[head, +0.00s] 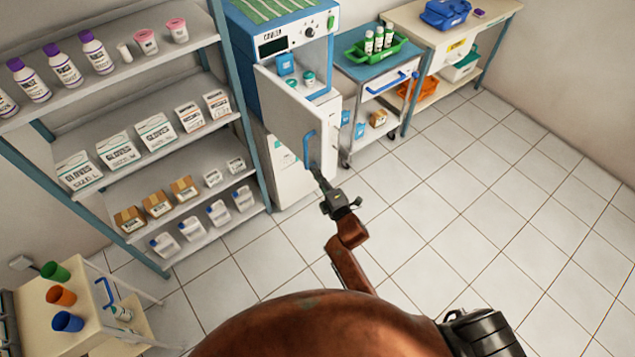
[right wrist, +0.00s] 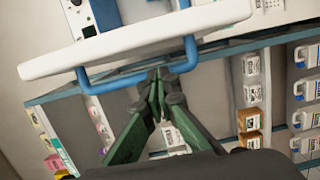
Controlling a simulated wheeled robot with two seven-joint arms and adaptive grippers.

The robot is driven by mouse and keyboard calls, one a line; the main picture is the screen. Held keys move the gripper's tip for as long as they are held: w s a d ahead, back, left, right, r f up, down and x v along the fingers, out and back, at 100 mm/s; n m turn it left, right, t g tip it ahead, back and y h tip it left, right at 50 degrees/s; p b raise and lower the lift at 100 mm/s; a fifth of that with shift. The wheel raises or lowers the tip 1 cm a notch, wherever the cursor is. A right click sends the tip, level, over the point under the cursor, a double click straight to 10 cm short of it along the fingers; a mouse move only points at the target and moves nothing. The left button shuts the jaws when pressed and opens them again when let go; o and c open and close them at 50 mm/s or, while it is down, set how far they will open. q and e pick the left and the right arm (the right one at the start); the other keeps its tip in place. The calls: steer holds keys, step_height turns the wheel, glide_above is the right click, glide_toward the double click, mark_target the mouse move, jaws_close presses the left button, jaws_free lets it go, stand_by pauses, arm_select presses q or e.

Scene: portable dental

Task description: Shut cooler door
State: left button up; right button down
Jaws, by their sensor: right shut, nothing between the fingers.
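The cooler (head: 285,35) is a blue-and-white cabinet with a dial panel. Its white door (head: 285,110) stands open, swung out in front of the lower shelf, with blue and teal items visible inside. The door carries a blue handle (head: 308,150). My right gripper (head: 317,173) is at the lower end of the handle, shut and empty. In the right wrist view the fingertips (right wrist: 159,76) are together beside the blue handle bar (right wrist: 100,84), below the door (right wrist: 140,38); I cannot tell whether they touch. My left gripper is out of view.
A shelf rack (head: 140,255) with bottles and boxes stands left of the cooler. A blue-topped cart (head: 352,70) with a green tray (head: 358,52) stands to its right. A table with cups (head: 95,310) is at lower left. The tiled floor (head: 480,220) on the right is clear.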

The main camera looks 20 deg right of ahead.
steer(key=shift+w+d, duration=0.25)
steer(key=shift+d, duration=0.4)
steer(key=shift+w+d, duration=0.2)
steer(key=shift+d, duration=0.4)
steer(key=shift+d, duration=0.1)
